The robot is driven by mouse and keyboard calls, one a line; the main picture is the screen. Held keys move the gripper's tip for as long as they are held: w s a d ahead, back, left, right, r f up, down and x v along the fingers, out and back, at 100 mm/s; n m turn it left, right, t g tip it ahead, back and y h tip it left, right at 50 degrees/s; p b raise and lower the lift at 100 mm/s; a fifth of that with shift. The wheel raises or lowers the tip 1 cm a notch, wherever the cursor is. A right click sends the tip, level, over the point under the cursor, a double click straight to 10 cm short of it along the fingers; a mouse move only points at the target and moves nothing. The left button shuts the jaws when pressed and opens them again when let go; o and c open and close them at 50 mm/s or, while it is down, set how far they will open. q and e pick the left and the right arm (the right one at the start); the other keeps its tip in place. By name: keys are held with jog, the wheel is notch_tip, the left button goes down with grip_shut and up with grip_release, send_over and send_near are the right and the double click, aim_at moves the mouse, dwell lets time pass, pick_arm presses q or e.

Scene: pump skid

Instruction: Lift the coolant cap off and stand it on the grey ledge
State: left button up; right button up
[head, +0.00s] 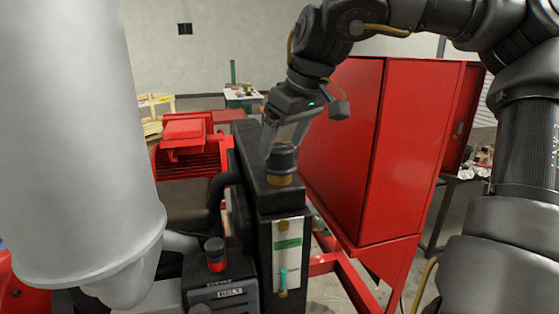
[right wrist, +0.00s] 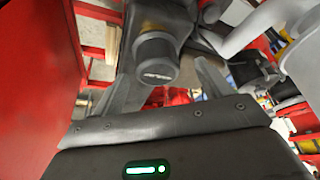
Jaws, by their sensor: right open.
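The black round coolant cap (head: 283,158) sits on a brass neck on top of the tall narrow black tank (head: 243,150). In the right wrist view the cap (right wrist: 157,61) shows its end face with pale lettering, between the two fingers. My right gripper (head: 283,140) comes down from above with its fingers apart around the cap. In the right wrist view the gripper (right wrist: 168,78) looks open; whether a finger touches the cap I cannot tell. I cannot pick out the grey ledge with certainty. My left gripper is not in view.
A large pale grey cylinder (head: 75,140) fills the left. A black box labelled BELT (head: 225,293) and a red-and-black cap (head: 215,253) stand low in front. A red cabinet (head: 365,150) is close on the right. A red motor (head: 187,150) lies behind.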

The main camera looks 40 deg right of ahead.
aim_at(282, 147)
jog(key=f, duration=0.1)
jog(key=w+f, duration=0.1)
jog(key=shift+w+d+f, duration=0.3)
jog(key=shift+d, duration=0.05)
jog(key=shift+s+a+r, duration=0.1)
jog(key=shift+s+a, duration=0.15)
jog(key=shift+c, duration=0.7)
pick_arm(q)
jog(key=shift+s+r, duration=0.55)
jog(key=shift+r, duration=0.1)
pick_arm(e)
jog(key=c, duration=1)
jog(key=shift+w+d, duration=0.1)
jog(key=shift+c, duration=0.2)
